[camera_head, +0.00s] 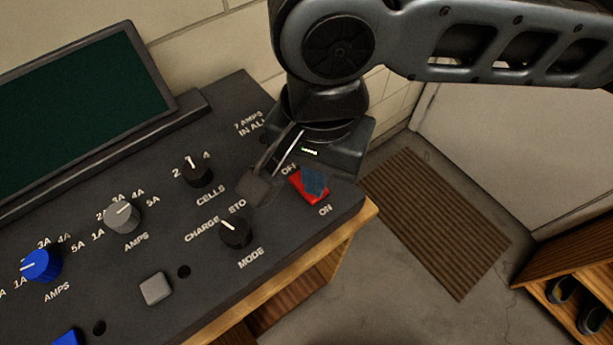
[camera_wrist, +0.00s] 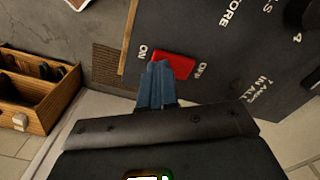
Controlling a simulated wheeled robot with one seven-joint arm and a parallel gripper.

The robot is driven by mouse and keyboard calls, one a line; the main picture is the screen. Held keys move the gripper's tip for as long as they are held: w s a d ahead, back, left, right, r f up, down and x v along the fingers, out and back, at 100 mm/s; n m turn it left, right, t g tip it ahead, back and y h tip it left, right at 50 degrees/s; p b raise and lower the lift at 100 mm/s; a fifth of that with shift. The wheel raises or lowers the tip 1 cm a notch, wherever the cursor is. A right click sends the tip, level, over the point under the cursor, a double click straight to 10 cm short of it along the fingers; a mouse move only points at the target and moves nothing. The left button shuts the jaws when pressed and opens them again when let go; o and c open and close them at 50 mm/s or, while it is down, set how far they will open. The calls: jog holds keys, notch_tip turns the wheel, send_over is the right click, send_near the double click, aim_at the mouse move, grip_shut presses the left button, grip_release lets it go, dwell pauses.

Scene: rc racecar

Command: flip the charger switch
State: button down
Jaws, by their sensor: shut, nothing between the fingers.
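The red charger switch (camera_head: 311,194) sits near the right edge of the black panel (camera_head: 285,236), between the labels OFF and ON. It also shows in the wrist view (camera_wrist: 176,63), just beyond my fingertips. My gripper (camera_head: 314,181) is shut with nothing in it, and its blue fingers come down over the switch. In the wrist view, my gripper's fingertips (camera_wrist: 159,68) overlap the switch's edge on the ON side. I cannot tell whether they touch it. The fingers hide part of the switch, and which way it is tilted is unclear.
Knobs for MODE (camera_head: 236,234), CELLS (camera_head: 198,173) and AMPS (camera_head: 122,217) stand on the panel left of the switch. A dark screen (camera_head: 70,100) stands at the back left. Right of the bench are a brown mat (camera_head: 435,222) and a wooden shoe rack (camera_head: 560,290).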

jog(key=shift+f, duration=0.6)
jog(key=shift+r, duration=0.1)
dwell(0.3)
notch_tip(320, 180, up, 7)
jog(key=p, duration=0.7)
jog(key=shift+a, duration=0.1)
dwell(0.5)
